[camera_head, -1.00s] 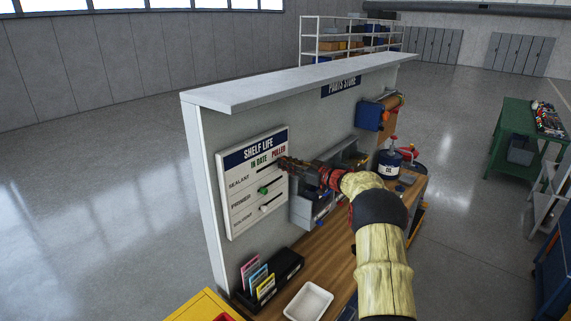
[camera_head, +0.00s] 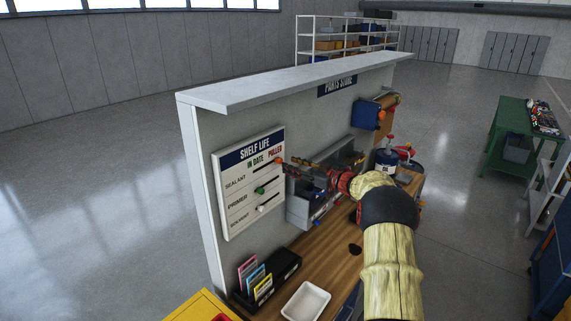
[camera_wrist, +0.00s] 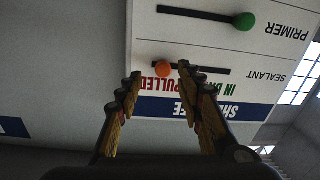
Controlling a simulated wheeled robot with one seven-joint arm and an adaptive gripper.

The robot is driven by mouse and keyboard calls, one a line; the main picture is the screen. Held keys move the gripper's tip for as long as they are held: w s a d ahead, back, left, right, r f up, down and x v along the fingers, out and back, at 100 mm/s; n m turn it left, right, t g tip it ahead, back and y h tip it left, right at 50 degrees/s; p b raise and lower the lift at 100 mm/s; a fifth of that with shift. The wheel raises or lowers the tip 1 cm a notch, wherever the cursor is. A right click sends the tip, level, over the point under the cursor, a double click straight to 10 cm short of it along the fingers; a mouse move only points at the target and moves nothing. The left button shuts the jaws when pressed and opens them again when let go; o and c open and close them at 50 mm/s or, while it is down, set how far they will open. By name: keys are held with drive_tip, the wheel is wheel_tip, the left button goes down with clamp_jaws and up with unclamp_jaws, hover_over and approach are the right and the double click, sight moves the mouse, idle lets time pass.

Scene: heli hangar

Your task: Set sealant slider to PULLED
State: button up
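The white SHELF LIFE board (camera_head: 238,205) hangs on the panel, with rows SEALANT, PRIMER and SOLVENT. The orange sealant knob (camera_head: 278,160) sits at the right, PULLED end of its slot. In the upside-down wrist view, the orange knob (camera_wrist: 163,69) is at the left end of the slot, by the word PULLED. The green primer knob (camera_wrist: 243,21) also shows there. My gripper (camera_head: 285,165) is just right of the orange knob. In the wrist view my gripper (camera_wrist: 160,76) has its fingers apart, one on each side of the knob, with no visible contact.
Grey bins (camera_head: 312,205) are mounted just right of the board. Below, the wooden bench (camera_head: 325,250) holds a black card holder (camera_head: 285,265) and a white tray (camera_head: 307,302). A panel top ledge (camera_head: 290,82) overhangs above.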

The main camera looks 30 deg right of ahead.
drive_tip(key=v, duration=0.7)
drive_tip(key=shift+s, duration=0.2)
drive_tip(key=shift+d, duration=0.15)
